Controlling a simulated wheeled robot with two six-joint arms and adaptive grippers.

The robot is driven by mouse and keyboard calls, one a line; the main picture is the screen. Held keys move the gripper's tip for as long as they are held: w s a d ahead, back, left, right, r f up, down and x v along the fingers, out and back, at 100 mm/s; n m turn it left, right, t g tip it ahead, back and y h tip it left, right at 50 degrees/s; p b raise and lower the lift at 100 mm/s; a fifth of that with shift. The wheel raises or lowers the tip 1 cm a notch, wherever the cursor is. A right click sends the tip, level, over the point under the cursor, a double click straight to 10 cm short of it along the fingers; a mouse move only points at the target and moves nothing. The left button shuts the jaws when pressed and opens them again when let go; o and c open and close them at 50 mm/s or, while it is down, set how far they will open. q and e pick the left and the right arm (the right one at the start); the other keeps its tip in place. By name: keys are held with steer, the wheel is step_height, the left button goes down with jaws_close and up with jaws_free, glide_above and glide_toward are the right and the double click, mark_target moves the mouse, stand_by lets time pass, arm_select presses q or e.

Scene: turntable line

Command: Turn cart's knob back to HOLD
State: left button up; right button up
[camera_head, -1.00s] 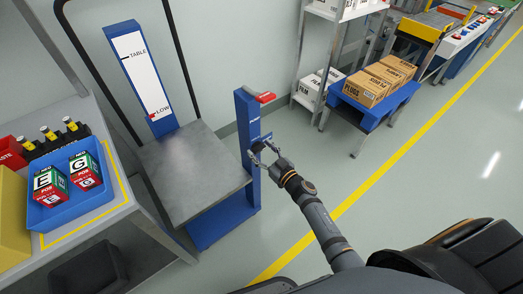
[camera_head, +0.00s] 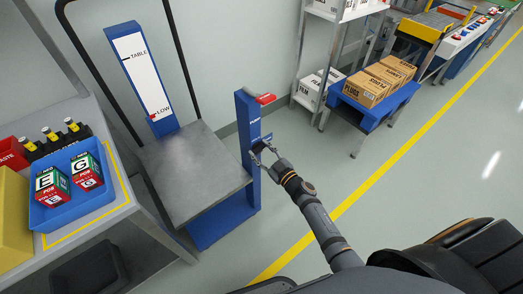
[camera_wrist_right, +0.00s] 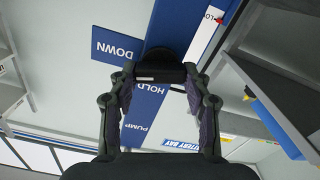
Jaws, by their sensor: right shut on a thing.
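The cart has a grey top plate (camera_head: 190,172), a blue post (camera_head: 247,118) with a red lever at its top, and a white height scale (camera_head: 143,75) whose red marker is at LOW. My right gripper (camera_head: 263,147) is at the post's side. In the right wrist view, the gripper (camera_wrist_right: 160,88) is shut on the black knob (camera_wrist_right: 160,66), which has a short white mark. The blue panel behind it (camera_wrist_right: 150,105) reads HOLD and PUMP, and a DOWN plate (camera_wrist_right: 118,47) is beside the knob. The knob's exact setting is hard to read. My left gripper is out of view.
At left, a bench holds a blue tray (camera_head: 99,200) with two E/G boxes, and several bottles. At right, a blue stand (camera_head: 372,108) carries cardboard boxes near a shelf rack (camera_head: 302,58). The floor right of the post is clear, crossed by a yellow line (camera_head: 395,165).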

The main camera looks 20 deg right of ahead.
steer(key=n, duration=0.3)
steer(key=shift+a+n, duration=0.1)
steer(key=shift+n, duration=0.3)
steer(key=n, duration=0.3)
steer(key=shift+f+n, duration=0.15)
steer(key=shift+n, duration=0.15)
steer(key=n+b, duration=0.1)
steer(key=n, duration=0.2)
steer(key=shift+s+f+n, duration=0.1)
steer(key=shift+n, duration=0.2)
steer(key=shift+n+b, duration=0.6)
steer(key=shift+n, duration=1.3)
steer(key=o, duration=1.2)
steer(key=shift+c, duration=0.2)
